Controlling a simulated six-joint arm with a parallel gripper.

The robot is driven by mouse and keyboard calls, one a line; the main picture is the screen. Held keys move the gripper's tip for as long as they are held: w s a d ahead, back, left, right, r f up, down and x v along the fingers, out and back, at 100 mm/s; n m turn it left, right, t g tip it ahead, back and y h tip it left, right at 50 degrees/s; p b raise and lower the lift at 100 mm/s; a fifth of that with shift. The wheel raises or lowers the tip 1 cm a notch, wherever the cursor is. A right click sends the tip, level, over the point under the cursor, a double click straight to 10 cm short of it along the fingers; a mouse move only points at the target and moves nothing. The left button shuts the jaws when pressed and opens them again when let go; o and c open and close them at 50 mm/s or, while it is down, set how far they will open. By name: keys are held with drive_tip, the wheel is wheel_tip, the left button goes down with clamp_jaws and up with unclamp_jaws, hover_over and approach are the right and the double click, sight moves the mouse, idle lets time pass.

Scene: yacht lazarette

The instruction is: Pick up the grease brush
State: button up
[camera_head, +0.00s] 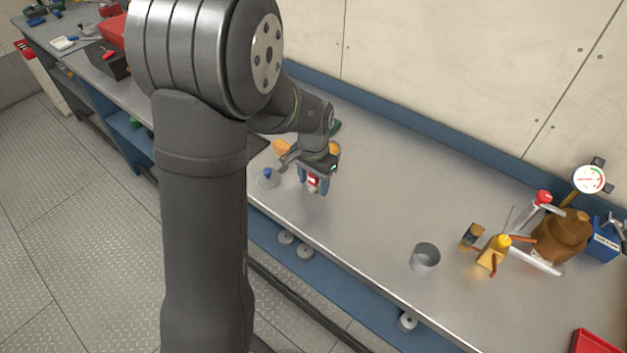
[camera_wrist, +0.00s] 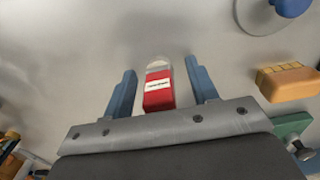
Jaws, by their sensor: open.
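My gripper (camera_head: 312,188) is open and points down over the left part of the grey workbench (camera_head: 375,185). In the wrist view its two blue fingers (camera_wrist: 160,66) stand either side of a small red item (camera_wrist: 158,96) with a white label and a pale rounded end. There is a gap on each side, so the fingers do not grip it. An orange block (camera_wrist: 288,83) with a ridged edge lies to the right, outside the fingers. I cannot tell for sure which of these is the grease brush.
A blue-knobbed round thing (camera_head: 268,178) is left of the gripper. A grey metal cup (camera_head: 425,258) stands near the front edge. A brown pot (camera_head: 562,236), a yellow-topped item (camera_head: 493,251) and a dial gauge (camera_head: 589,179) crowd the right end. The middle of the bench is clear.

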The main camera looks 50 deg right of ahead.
drive_tip(key=c, duration=1)
drive_tip(key=shift+r, duration=0.1)
drive_tip(key=shift+c, duration=0.2)
